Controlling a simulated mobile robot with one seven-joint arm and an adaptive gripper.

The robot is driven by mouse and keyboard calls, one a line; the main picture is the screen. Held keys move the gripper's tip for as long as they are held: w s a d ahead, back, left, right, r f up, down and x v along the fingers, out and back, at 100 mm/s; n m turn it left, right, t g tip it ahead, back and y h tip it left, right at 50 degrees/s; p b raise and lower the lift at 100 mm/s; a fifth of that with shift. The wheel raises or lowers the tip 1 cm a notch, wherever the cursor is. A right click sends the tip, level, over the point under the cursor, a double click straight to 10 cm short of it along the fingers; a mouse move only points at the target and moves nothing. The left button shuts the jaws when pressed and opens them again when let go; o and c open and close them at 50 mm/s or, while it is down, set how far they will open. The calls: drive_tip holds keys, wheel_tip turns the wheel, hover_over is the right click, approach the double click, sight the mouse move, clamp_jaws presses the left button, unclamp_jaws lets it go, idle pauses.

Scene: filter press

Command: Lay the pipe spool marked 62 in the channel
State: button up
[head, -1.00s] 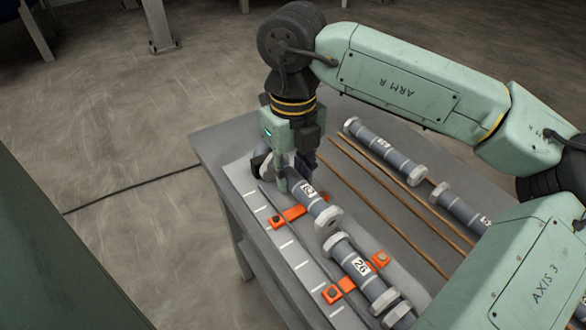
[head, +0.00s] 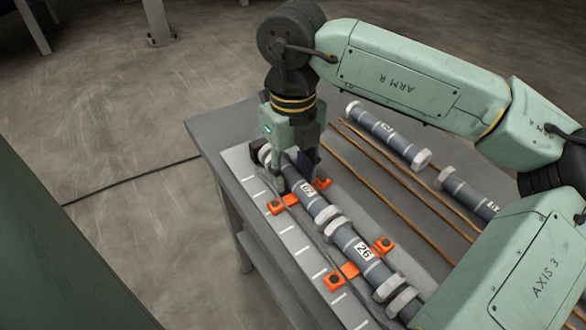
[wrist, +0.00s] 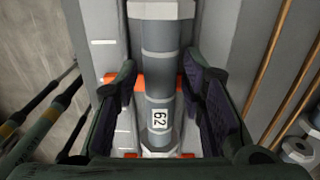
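The grey pipe spool marked 62 (head: 317,204) lies lengthwise in the channel (head: 240,158), over an orange bracket (head: 276,207), in line with the spool marked 26 (head: 347,242). Their facing flanges look close together; I cannot tell whether they touch. In the wrist view the 62 spool (wrist: 158,65) runs up the middle with its label near the bottom. My gripper (head: 296,178) is low over the spool's far part. Its fingers, also in the wrist view (wrist: 158,85), stand on either side with a visible gap at each side. The spool's far end is partly hidden by the gripper.
Two more spools (head: 388,136) (head: 466,192) lie on the table's right side, with thin brown rods (head: 385,180) between them and the channel. A dark cable or rod (head: 318,252) runs along the channel's left. My arm covers the table's right front.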

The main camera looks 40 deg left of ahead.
drive_tip(key=shift+o, duration=1)
wheel_tip(320, 180, up, 12)
idle(0.5)
